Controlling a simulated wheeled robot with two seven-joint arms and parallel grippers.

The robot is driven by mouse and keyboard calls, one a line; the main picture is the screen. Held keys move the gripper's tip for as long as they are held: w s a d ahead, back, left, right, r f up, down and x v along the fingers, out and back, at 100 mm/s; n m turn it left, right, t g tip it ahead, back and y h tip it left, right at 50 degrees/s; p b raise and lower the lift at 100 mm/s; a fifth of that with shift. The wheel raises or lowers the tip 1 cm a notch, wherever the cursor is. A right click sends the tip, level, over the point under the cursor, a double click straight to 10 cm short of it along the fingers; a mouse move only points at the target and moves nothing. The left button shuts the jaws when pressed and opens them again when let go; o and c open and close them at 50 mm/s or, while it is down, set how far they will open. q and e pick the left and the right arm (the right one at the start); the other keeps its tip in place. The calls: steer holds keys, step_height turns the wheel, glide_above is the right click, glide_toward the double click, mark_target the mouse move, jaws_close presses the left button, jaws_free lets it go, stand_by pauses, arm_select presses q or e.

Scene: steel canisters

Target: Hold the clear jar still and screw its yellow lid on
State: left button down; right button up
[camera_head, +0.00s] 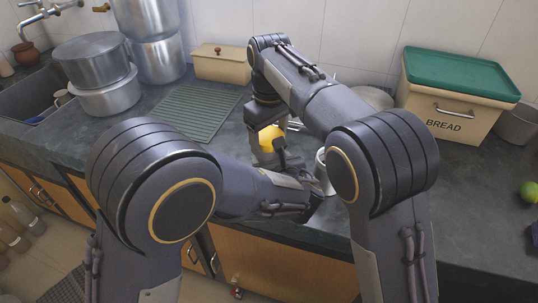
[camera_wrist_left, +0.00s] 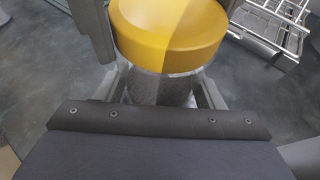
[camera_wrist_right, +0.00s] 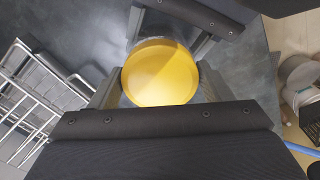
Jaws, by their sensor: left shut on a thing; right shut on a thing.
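The clear jar (camera_wrist_left: 160,90) stands upright with grey contents, largely hidden in the head view. My left gripper (camera_wrist_left: 162,84) is shut around its body, one finger on each side. The yellow lid (camera_wrist_left: 168,30) sits on top of the jar; whether its thread is engaged cannot be told. It also shows in the head view (camera_head: 270,136) and the right wrist view (camera_wrist_right: 160,72). My right gripper (camera_wrist_right: 159,84) is shut on the lid from above, its fingers on opposite sides of the rim.
A wire rack (camera_wrist_right: 35,105) is close by. A pale mug (camera_head: 322,172) stands right of the jar, partly behind my arm. A ridged green mat (camera_head: 198,112) lies to the left. A bread box (camera_head: 455,105) and a lime (camera_head: 529,192) are at the right; steel pots (camera_head: 97,70) at back left.

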stand_by(0.5)
steer(key=o, duration=1.1)
steer(key=shift+r, duration=2.25)
steer(key=shift+c, duration=0.4)
steer(key=shift+r, duration=0.15)
steer(key=shift+c, duration=0.5)
step_height(320, 180, up, 3)
steer(key=n, duration=0.5)
steer(key=shift+r+n, duration=0.1)
steer(key=shift+n, duration=0.3)
